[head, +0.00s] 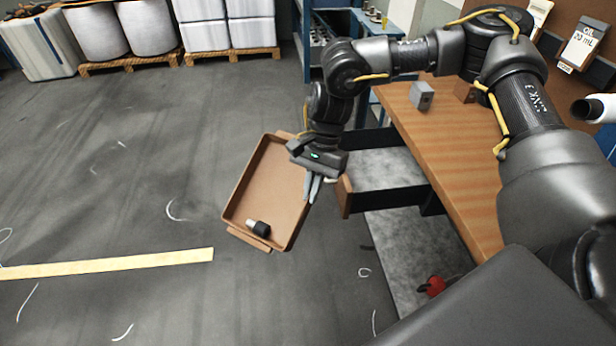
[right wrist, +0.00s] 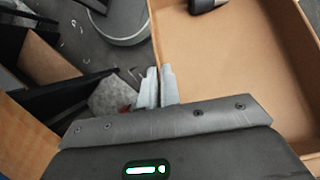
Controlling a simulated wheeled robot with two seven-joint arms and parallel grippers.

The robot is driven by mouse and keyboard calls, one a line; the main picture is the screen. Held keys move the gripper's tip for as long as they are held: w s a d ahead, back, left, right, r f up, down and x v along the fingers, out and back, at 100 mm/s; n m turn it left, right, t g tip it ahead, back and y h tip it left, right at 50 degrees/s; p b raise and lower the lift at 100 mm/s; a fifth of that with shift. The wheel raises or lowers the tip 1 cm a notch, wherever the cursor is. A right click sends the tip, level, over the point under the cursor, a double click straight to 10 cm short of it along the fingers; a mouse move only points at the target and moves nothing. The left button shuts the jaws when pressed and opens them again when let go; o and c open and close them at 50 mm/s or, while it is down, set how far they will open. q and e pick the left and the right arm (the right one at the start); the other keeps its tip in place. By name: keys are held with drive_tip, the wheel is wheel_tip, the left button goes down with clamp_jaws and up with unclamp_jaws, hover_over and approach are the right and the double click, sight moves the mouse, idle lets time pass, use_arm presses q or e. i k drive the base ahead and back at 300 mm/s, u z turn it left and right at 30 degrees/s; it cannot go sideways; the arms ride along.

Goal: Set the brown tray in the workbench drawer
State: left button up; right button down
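The brown tray (head: 238,205) is a shallow rectangular tray over the floor, left of the workbench, with a black and grey object (head: 258,228) inside near its front end. My right gripper (head: 312,188) is shut on the tray's right side wall. In the right wrist view its two fingers (right wrist: 159,88) are close together at the wall, and the tray (right wrist: 225,65) extends right. The workbench drawer (head: 346,196) is pulled open, with a brown front and black sides, just right of the gripper. The part of its interior that shows looks empty. My left gripper is out of view.
The wooden workbench top (head: 450,135) carries a grey block (head: 421,96). A red item (head: 432,287) lies on a grey surface below. White drums on pallets (head: 130,62) stand at the back left.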

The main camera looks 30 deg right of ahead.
sight(376, 178)
drive_tip(key=u, duration=0.65)
drive_tip(key=i, duration=1.55)
drive_tip(key=z, duration=2.6)
